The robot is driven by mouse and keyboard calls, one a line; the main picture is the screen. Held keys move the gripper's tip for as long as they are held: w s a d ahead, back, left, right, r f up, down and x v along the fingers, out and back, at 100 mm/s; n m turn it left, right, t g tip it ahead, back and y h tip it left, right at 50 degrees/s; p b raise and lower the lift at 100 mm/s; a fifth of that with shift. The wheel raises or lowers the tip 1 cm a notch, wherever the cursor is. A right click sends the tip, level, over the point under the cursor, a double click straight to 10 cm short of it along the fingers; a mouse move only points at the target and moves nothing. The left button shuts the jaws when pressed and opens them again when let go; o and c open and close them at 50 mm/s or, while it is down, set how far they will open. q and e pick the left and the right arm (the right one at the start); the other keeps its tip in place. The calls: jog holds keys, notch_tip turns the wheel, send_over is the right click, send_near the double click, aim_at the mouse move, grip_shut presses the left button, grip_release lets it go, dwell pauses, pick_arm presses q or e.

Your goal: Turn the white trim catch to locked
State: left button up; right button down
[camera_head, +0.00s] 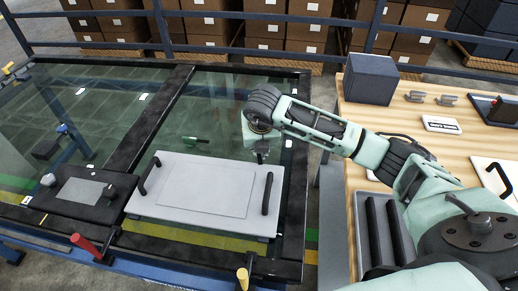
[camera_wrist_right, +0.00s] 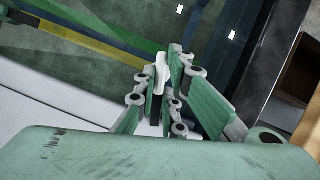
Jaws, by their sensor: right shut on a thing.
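My right arm reaches in from the right in the head view, and its gripper (camera_head: 262,152) points down just past the back right corner of the light grey panel (camera_head: 165,208). In the wrist view the right gripper (camera_wrist_right: 161,84) has its fingers closed around a small white piece, which looks like the white trim catch (camera_wrist_right: 162,68). Only the catch's upper part shows between the fingertips; the rest is hidden. In the head view the gripper hides it, and I cannot tell which way it is turned. My left gripper is not in view.
The panel carries two black handles (camera_head: 267,194) and lies on the dark-framed glass (camera_head: 100,100). A red-handled clamp (camera_head: 85,245) and a yellow one (camera_head: 243,277) stand at the front edge. A wooden bench (camera_head: 455,145) with a dark blue box (camera_head: 370,80) stands right.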

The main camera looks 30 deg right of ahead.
jog(key=shift+w+a+m+h+b, duration=0.1)
jog(key=shift+m+h+b, duration=0.55)
jog(key=shift+m, duration=0.85)
jog(key=shift+g, duration=0.3)
jog(key=c, duration=1.8)
grip_release()
jog(key=shift+c, duration=0.2)
jog(key=v, duration=1.2)
